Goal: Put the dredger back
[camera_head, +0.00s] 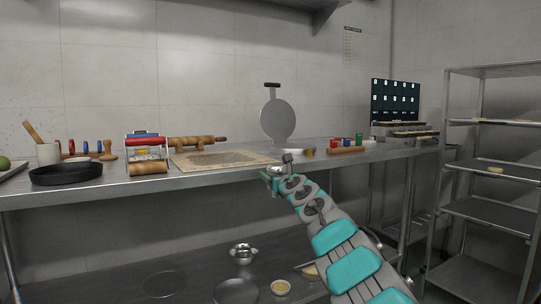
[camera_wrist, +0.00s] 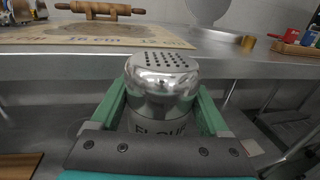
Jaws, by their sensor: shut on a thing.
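The dredger (camera_wrist: 162,78) is a shiny metal shaker with a domed, perforated top and a label that reads as FLOUR, partly hidden. My gripper (camera_wrist: 160,108) is shut on it, with a green finger on each side. The dredger is upright in the wrist view, in front of the worktop's front edge. In the head view my gripper (camera_head: 275,178) is at the front edge of the steel worktop (camera_head: 100,184), close to the pastry board (camera_head: 185,162), and the dredger is hard to make out there.
A rolling pin (camera_head: 190,142) lies behind the board. A round iron (camera_head: 278,120) stands open behind my gripper. Spice tins (camera_head: 346,142) stand right. The lower shelf (camera_head: 110,275) holds a metal pot (camera_head: 243,252) and bowls.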

